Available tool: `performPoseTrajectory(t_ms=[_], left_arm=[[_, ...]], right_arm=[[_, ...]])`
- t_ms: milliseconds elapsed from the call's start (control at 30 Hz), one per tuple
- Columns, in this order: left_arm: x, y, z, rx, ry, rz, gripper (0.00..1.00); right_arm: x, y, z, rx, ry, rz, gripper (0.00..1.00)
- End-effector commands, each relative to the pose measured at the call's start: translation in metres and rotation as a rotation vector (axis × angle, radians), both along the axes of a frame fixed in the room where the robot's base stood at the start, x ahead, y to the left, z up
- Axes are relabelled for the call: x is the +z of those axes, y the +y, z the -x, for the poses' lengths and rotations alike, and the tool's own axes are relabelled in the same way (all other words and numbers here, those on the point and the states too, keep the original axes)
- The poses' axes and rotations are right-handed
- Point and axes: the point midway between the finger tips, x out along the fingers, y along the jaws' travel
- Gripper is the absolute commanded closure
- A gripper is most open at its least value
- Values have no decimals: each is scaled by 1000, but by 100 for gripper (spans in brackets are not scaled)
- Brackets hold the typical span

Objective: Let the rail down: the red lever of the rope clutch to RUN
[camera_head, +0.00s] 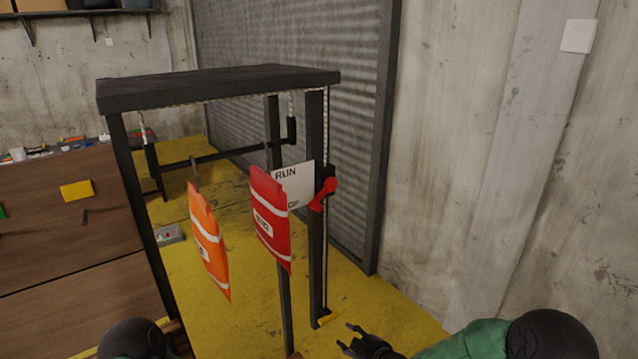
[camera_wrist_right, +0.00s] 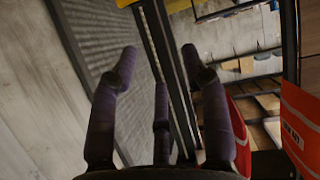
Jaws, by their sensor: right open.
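The red lever (camera_head: 322,194) sits on the dark rope clutch (camera_head: 329,171) on the right front post of a black frame. It slants, upper right to lower left. A white sign (camera_head: 294,183) beside it reads RUN at the top; its lower word is partly hidden. My left gripper is out of view.
The black frame's flat top (camera_head: 220,82) overhangs the posts. A wooden cabinet (camera_head: 65,220) stands at left, a corrugated shutter (camera_head: 285,110) behind, and a concrete wall (camera_head: 450,170) at right. Yellow floor (camera_head: 375,300) is clear right of the post.

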Motion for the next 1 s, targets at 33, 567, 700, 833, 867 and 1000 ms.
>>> performPoseTrajectory(t_ms=[33, 567, 700, 833, 867, 1000], left_arm=[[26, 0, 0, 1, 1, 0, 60], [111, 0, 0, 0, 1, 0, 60], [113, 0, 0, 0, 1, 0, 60], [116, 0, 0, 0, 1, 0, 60], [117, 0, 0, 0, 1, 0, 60], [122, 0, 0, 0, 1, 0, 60]], right_arm=[[54, 3, -14, 33, -91, 25, 54], [327, 26, -56, 241, -698, 245, 54], [333, 30, -60, 249, -718, 253, 54], [333, 39, -71, 251, -717, 253, 54], [333, 41, -75, 251, -717, 253, 54], [334, 53, -93, 248, -717, 252, 54]])
